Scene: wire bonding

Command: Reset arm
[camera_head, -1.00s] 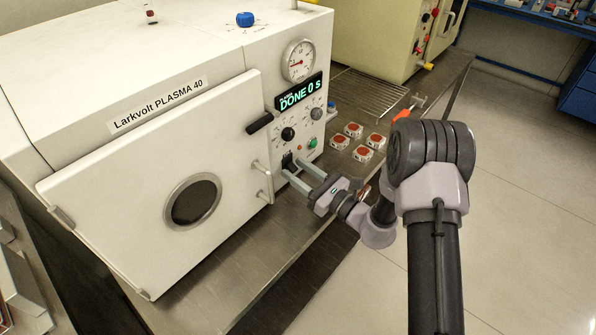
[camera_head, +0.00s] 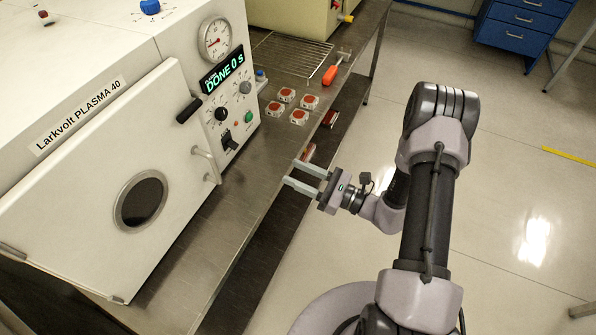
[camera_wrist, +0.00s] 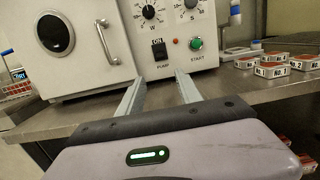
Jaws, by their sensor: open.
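My gripper (camera_head: 304,176) is open and empty in the head view, just off the front edge of the steel bench (camera_head: 262,180). In the wrist view my gripper (camera_wrist: 158,88) has its two fingers apart, pointing at the front panel of the plasma machine. The plasma machine (camera_head: 85,85), white and marked Larkvolt PLASMA 40, has its door with a round window closed. Its display (camera_head: 222,70) reads DONE 0 s. The black PUMP switch (camera_wrist: 159,49) and the green START button (camera_wrist: 196,44) are in front of the fingers, not touched.
Several small red-topped boxes (camera_head: 299,116) lie on the bench right of the machine. An orange-handled tool (camera_head: 330,75) and a wire rack (camera_head: 290,55) lie behind them. More boxes sit on a lower shelf. The floor to the right is open, with a blue cabinet (camera_head: 520,30) far back.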

